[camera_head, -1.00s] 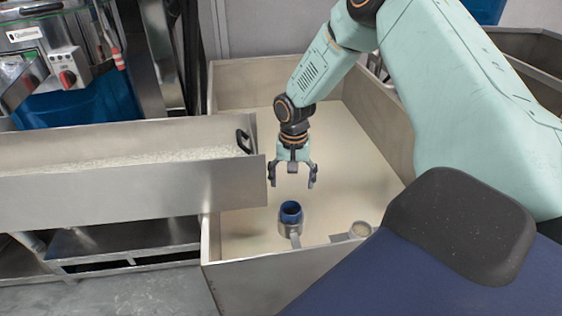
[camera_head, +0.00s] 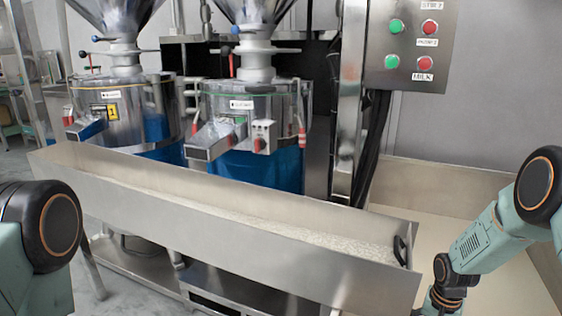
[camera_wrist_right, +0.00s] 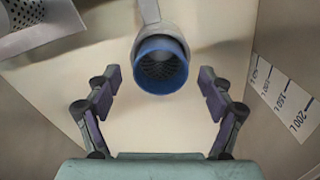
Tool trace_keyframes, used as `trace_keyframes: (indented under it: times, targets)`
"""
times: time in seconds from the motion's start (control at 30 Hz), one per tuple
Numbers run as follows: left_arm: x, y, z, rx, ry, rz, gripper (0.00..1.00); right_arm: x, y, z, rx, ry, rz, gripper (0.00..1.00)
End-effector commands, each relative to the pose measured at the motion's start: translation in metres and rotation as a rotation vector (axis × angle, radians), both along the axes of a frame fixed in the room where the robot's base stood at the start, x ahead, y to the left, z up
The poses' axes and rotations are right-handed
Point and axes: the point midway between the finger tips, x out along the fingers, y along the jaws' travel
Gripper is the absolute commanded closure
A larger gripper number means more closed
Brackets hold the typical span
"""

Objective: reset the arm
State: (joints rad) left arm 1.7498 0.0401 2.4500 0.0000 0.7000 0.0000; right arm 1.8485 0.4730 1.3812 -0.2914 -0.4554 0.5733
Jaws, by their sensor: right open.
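My right arm comes in from the right in the head view. Its wrist hangs low over the beige-floored bin (camera_head: 425,197), and the fingers are mostly cut off by the bottom edge. In the right wrist view my right gripper (camera_wrist_right: 160,78) is open and empty, its two fingers spread apart. A blue-rimmed round cup with a grey handle (camera_wrist_right: 160,66) lies beyond the fingertips, between them in the picture; I cannot tell the distance. My left arm shows only as a joint at the left edge of the head view. Its gripper is out of view.
A long metal trough (camera_head: 200,228) with white grains crosses the front. Two grinders (camera_head: 255,110) with blue lower bodies stand behind it. A control panel (camera_head: 410,45) with green and red buttons is at upper right. A perforated metal piece (camera_wrist_right: 35,22) shows in the wrist view.

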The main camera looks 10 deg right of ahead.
Motion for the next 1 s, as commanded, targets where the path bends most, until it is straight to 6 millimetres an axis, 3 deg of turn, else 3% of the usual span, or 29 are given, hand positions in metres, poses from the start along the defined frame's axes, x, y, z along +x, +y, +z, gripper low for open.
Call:
trace_keyframes:
  times: [0.23, 1.0]
  targets:
    - [0.000, 0.000, 0.000, 0.000, 0.000, 0.000, 0.60, 0.000, 0.000, -0.025, -0.001, 0.000, 0.001, 0.19]
    - [-0.005, 0.000, 0.004, -0.002, 0.015, 0.003, 0.60, -0.001, 0.003, -0.020, -0.001, -0.002, 0.006, 0.19]
